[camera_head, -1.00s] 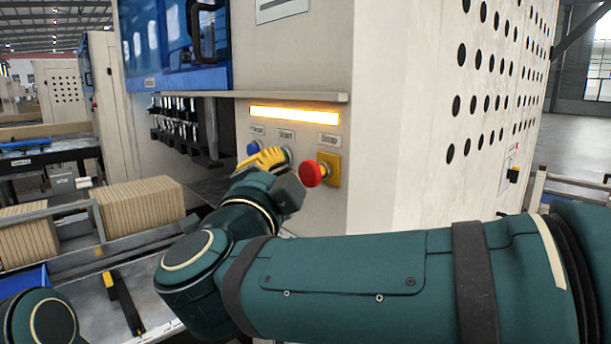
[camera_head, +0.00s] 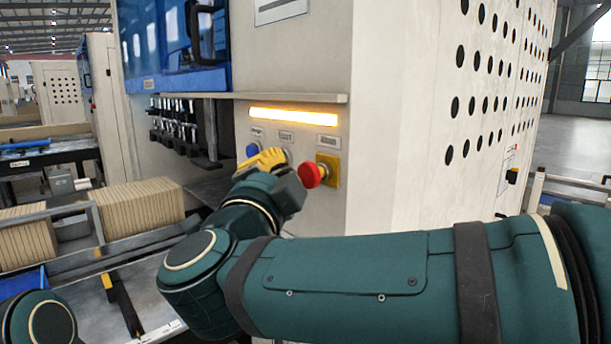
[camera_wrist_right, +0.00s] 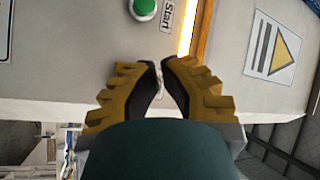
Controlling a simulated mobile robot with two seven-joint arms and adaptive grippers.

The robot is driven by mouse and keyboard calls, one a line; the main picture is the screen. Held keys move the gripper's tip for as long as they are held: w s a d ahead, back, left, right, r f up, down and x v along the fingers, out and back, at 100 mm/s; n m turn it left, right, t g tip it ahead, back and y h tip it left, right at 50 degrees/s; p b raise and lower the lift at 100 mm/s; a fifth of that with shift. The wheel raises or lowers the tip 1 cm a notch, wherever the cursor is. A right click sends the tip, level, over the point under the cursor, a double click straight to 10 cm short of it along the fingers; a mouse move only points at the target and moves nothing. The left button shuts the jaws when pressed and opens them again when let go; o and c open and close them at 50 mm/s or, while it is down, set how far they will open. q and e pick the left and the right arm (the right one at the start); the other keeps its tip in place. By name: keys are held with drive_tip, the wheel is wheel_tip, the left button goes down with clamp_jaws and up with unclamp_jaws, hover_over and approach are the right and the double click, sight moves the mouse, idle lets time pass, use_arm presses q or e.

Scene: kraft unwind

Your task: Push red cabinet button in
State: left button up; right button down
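The red button (camera_head: 311,175) is a round mushroom head on a yellow plate (camera_head: 329,171), on the front of the pale cabinet (camera_head: 385,120). It stands out from the plate. My right gripper (camera_head: 268,158) is just left of the red button, in front of the panel. In the right wrist view its yellow fingers (camera_wrist_right: 161,64) have their tips drawn together, with nothing seen held. The red button is not seen in that view. A green button (camera_wrist_right: 143,8) beside a "Start" label lies beyond the fingertips. My left gripper is out of view.
A blue button (camera_head: 253,150) sits left of my right gripper. A lit yellow strip (camera_head: 293,117) and a ledge (camera_head: 290,97) run above the buttons. Stacked brown boards (camera_head: 143,206) lie at the left. Floor is open at the far right.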

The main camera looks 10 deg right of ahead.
drive_tip(key=shift+w+d, duration=0.1)
idle(0.5)
drive_tip(key=shift+w+d, duration=0.2)
drive_tip(key=shift+d, duration=0.05)
drive_tip(key=shift+w+d, duration=0.3)
drive_tip(key=shift+d, duration=0.15)
idle(0.9)
drive_tip(key=shift+s+a, duration=0.1)
drive_tip(key=shift+a, duration=0.05)
drive_tip(key=shift+s+a+b, duration=0.3)
drive_tip(key=shift+s+a, duration=0.2)
drive_tip(key=shift+a, duration=0.2)
drive_tip(key=s+a, duration=0.1)
drive_tip(key=a, duration=0.1)
drive_tip(key=s+a, duration=0.2)
idle(0.5)
